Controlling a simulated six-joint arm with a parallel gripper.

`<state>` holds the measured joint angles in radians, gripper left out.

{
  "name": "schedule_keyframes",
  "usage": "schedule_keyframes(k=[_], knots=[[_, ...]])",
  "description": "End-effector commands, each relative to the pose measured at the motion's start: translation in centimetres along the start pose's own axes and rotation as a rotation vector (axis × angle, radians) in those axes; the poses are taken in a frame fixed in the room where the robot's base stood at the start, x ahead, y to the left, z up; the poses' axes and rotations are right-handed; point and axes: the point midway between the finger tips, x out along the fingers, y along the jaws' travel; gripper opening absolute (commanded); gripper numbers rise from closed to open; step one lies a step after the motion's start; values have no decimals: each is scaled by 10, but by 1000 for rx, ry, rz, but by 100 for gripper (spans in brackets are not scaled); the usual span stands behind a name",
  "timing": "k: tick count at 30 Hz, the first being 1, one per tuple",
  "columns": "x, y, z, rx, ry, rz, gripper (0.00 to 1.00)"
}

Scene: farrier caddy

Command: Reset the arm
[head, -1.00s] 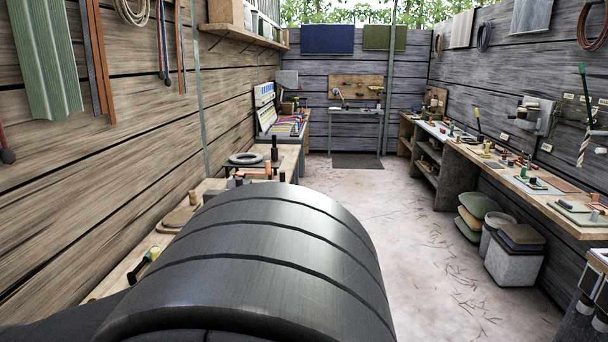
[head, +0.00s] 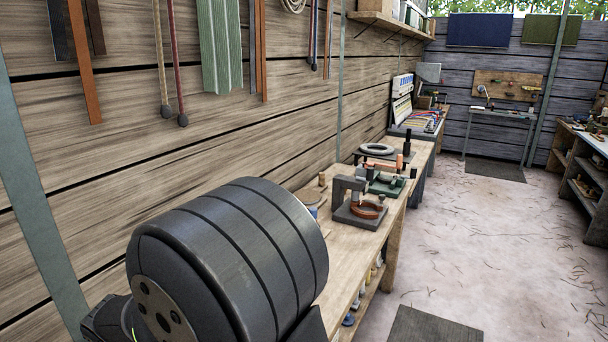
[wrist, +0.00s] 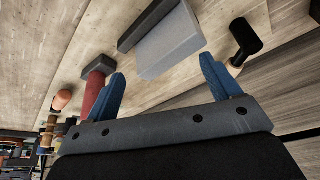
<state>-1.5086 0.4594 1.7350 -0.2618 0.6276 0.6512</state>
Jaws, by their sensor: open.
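My gripper (wrist: 165,92) shows in the wrist view with its two blue fingers wide apart and nothing between them. Beyond the fingers lies a wooden surface with a grey block (wrist: 170,45) on it. A red cylinder-like thing (wrist: 93,88) is partly hidden behind the left finger, and a black handled thing (wrist: 243,40) stands beyond the right finger. I cannot tell if the fingers touch any of these. In the head view a large dark part of my arm fills the lower left, and the gripper itself is not seen there.
A wooden bench (head: 345,245) runs along the left wall, holding a dark fixture with a copper-coloured ring (head: 368,209), a grey ring (head: 378,149) and a tool rack (head: 402,112). Tools hang on the wall above. The floor (head: 455,240) to the right is mostly clear, with a dark mat (head: 430,327).

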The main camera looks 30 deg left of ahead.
Motion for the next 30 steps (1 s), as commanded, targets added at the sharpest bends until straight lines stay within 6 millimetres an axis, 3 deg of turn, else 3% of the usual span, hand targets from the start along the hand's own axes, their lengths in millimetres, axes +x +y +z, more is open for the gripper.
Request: schedule_keyframes(k=[4,12,23,30], knots=[[23,3,6,-4,-21,12,81],[35,3,6,-4,-21,11,81],[33,2,4,-3,-18,9,81],[12,1,3,-2,-9,5,81]])
